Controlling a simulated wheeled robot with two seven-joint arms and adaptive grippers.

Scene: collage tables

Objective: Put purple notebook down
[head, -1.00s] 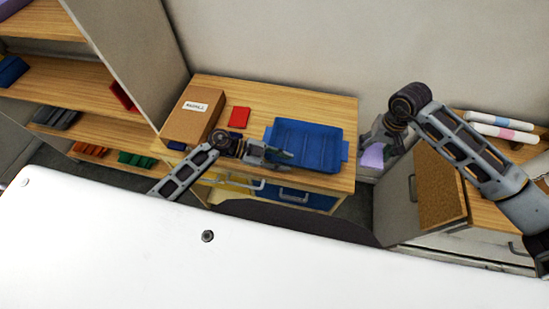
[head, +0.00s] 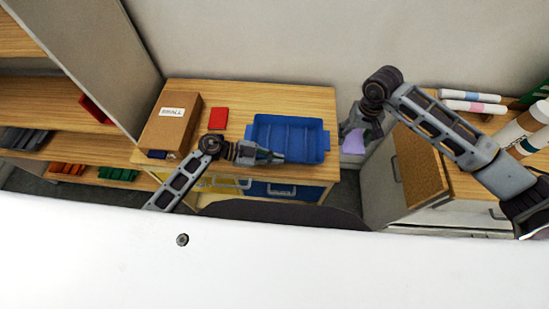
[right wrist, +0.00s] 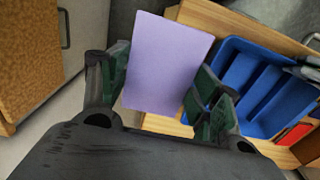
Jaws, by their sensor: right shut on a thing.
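The purple notebook (head: 354,141) is held by my right gripper (head: 360,125), to the right of the middle table and beyond its edge. In the right wrist view the notebook (right wrist: 168,62) stands out between the two fingers of my right gripper (right wrist: 160,95), which is shut on it. My left gripper (head: 274,157) is at the front left edge of the blue tray (head: 318,160); whether its fingers are open or touching the tray is too small to tell.
The middle table (head: 325,98) also holds a cardboard box labelled SMALL (head: 170,125), a red notebook (head: 218,118) and a small dark blue item. A cork-sided cabinet (head: 418,165) with paper rolls stands at the right. Shelves (head: 50,98) with colored items stand at the left.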

